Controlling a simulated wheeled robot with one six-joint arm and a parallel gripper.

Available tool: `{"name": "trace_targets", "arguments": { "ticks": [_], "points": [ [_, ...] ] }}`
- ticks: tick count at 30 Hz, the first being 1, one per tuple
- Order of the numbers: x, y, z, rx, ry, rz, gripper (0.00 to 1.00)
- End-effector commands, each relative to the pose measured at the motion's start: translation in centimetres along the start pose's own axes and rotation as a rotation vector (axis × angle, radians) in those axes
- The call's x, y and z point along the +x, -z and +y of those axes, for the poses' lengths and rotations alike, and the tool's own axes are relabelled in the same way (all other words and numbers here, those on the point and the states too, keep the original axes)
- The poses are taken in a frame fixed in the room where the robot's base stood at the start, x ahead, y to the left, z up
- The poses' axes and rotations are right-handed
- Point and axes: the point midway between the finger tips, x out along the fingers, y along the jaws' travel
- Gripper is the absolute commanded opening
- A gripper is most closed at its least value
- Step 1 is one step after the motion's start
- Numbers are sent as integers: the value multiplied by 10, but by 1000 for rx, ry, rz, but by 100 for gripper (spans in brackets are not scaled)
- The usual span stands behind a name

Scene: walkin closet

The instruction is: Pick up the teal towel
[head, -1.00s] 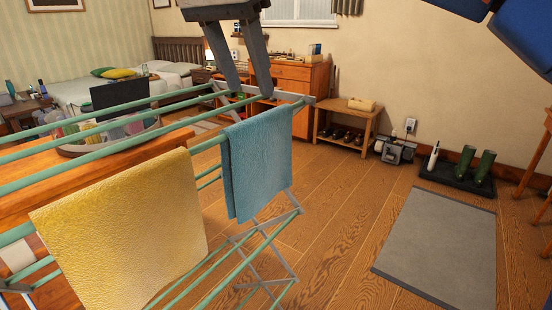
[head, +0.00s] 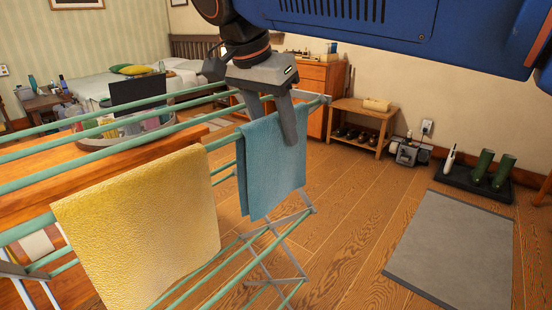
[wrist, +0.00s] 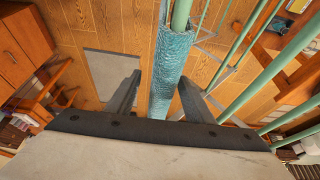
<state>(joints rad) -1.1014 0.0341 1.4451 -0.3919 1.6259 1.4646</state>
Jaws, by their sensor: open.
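The teal towel (head: 270,180) hangs folded over the end of a green rod of the drying rack (head: 90,158). My gripper (head: 273,130) is open and points down at the towel's top edge, with one finger in front of the cloth and the other partly hidden behind it. In the wrist view the towel (wrist: 172,58) runs between the two spread fingers of my gripper (wrist: 160,80), nearer the right finger. I cannot tell whether that finger touches it.
A yellow towel (head: 145,225) hangs on the rack to the left. Other green rods run close by. A wooden bench (head: 362,112), a boot tray (head: 470,182) and a grey mat (head: 450,250) lie to the right. The wooden floor between is clear.

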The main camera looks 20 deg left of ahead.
Motion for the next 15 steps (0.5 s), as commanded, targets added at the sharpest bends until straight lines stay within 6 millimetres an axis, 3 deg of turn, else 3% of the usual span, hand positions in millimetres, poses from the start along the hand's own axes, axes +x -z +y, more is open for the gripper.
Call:
{"name": "trace_targets", "arguments": {
  "ticks": [15],
  "points": [
    [51,2,-3,1,-1,0,48]
  ]
}}
